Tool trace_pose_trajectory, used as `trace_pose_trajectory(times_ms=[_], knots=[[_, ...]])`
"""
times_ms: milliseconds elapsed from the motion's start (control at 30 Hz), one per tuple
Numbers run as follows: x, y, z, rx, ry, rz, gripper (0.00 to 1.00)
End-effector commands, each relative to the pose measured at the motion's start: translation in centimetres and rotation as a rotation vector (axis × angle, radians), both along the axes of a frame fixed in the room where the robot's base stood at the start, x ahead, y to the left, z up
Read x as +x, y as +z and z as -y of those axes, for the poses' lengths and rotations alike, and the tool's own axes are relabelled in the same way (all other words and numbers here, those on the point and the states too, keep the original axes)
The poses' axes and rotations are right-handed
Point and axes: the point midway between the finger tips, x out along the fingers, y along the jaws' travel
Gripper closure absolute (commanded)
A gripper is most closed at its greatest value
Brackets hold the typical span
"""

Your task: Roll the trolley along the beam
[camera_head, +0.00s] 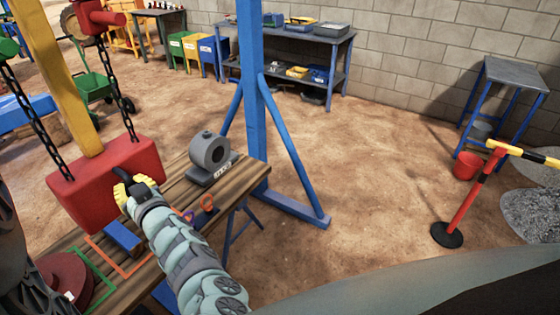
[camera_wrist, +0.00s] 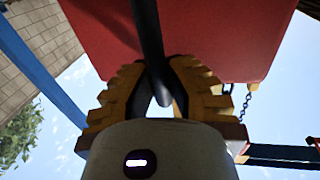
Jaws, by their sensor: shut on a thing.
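A red block (camera_head: 85,185) hangs from two dark chains (camera_head: 122,100) at the left of the head view. Above it, a red fitting (camera_head: 97,18) at the upper chain end shows at the top edge; the beam and most of any trolley are out of frame. My gripper (camera_head: 130,190) is at the block's right side with its yellow fingers closed on a dark handle (camera_head: 122,174). In the wrist view my fingers (camera_wrist: 158,75) close around the black handle (camera_wrist: 148,30), with the red block (camera_wrist: 210,30) behind it.
A wooden bench (camera_head: 140,262) with a grey motor-like part (camera_head: 209,155) stands below and right of the block. A blue post (camera_head: 252,90) with braces rises behind it. A barrier (camera_head: 475,195) stands right. The middle floor is clear.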

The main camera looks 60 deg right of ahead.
Motion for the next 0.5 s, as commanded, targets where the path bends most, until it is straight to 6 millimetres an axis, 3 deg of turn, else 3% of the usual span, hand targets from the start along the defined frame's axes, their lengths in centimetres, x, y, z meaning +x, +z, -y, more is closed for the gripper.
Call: trace_pose_trajectory(times_ms=[200,233,500], knots=[[0.01,0.17,-0.03,0.0,0.002,0.005,1.0],[0.03,0.17,-0.04,0.0,0.002,0.005,0.85],[0.01,0.09,-0.01,0.001,0.001,0.003,0.57]])
